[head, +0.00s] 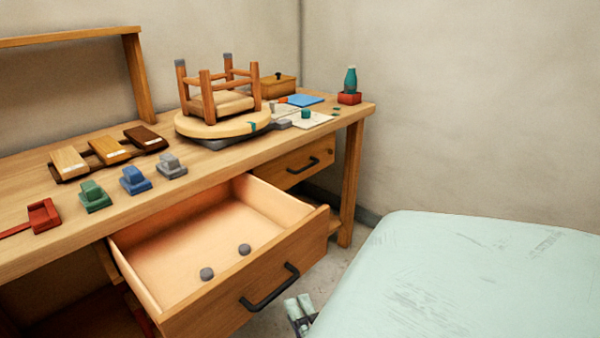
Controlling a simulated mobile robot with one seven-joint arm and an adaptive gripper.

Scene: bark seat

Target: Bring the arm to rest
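My gripper (299,305) shows at the bottom edge of the head view, low over the floor in front of the open drawer. Two pale green finger pads and a bit of dark linkage are visible. The pads look close together, but whether they touch is too small to tell. I see nothing held between them. The rest of the arm is out of view or hidden behind the large pale green surface at the lower right.
An open drawer (250,290) with two grey pieces juts from the wooden workbench (215,164). On top, an upturned stool (228,95) rests on a round turntable (205,130). Coloured blocks stand along the front edge. A second drawer (298,165) is closed.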

